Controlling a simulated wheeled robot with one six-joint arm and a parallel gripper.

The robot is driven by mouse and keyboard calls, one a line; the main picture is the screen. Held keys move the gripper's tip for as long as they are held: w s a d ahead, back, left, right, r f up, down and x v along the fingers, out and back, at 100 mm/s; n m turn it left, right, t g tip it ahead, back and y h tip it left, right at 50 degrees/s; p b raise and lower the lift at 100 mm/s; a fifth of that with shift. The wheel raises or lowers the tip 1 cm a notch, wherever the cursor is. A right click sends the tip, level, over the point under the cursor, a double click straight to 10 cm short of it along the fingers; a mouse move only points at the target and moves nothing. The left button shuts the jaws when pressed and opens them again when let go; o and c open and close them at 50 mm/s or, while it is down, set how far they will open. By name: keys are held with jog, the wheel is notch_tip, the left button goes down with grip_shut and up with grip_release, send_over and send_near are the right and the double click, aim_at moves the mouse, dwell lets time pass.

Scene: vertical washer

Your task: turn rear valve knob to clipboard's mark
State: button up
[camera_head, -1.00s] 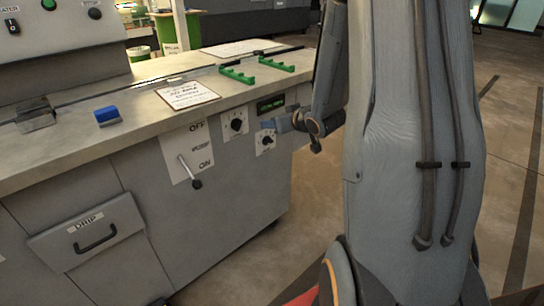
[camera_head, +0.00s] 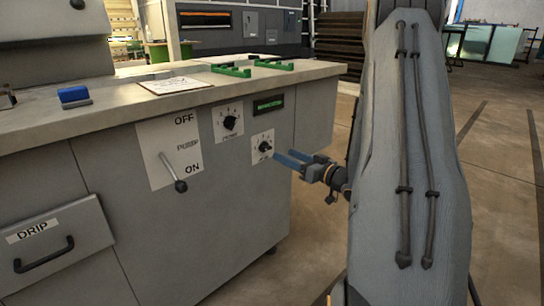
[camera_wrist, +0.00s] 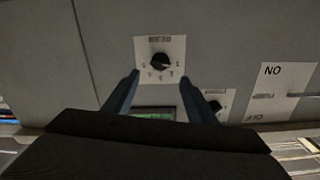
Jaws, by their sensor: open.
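Two black valve knobs on white dial plates are on the grey cabinet's front. The upper left knob (camera_head: 229,122) and the lower right knob (camera_head: 265,147) show in the head view; their labels are too small to read. My gripper (camera_head: 286,156) is open and empty just in front of the lower right knob, apparently not touching it. In the wrist view that knob (camera_wrist: 160,61) lies ahead, between the lines of the two fingers (camera_wrist: 161,77); the other knob (camera_wrist: 214,105) is partly behind a finger. The clipboard (camera_head: 176,86) lies on the counter; its writing is unreadable here.
A green display (camera_head: 269,104) is above the lower right knob. Green brackets (camera_head: 268,63) and a blue block (camera_head: 74,96) are on the counter. The floor to the right is open.

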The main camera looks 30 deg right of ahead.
aim_at(269, 148)
jog(key=b+x, duration=0.1)
jog(key=x, duration=0.6)
jog(key=shift+w+b, duration=0.15)
jog(key=shift+b, duration=0.15)
jog(key=c, duration=1.1)
jog(key=shift+a, duration=0.1)
jog(key=shift+r+p, duration=0.1)
jog(key=shift+p, duration=0.3)
jog(key=m+p, duration=0.2)
jog(key=p, duration=0.2)
jog(key=shift+r+m, duration=0.1)
jog(key=shift+m, duration=0.3)
jog(key=m+p, duration=0.4)
jog(key=p, duration=0.1)
jog(key=shift+f+m, duration=0.25)
jog(key=shift+m, duration=0.15)
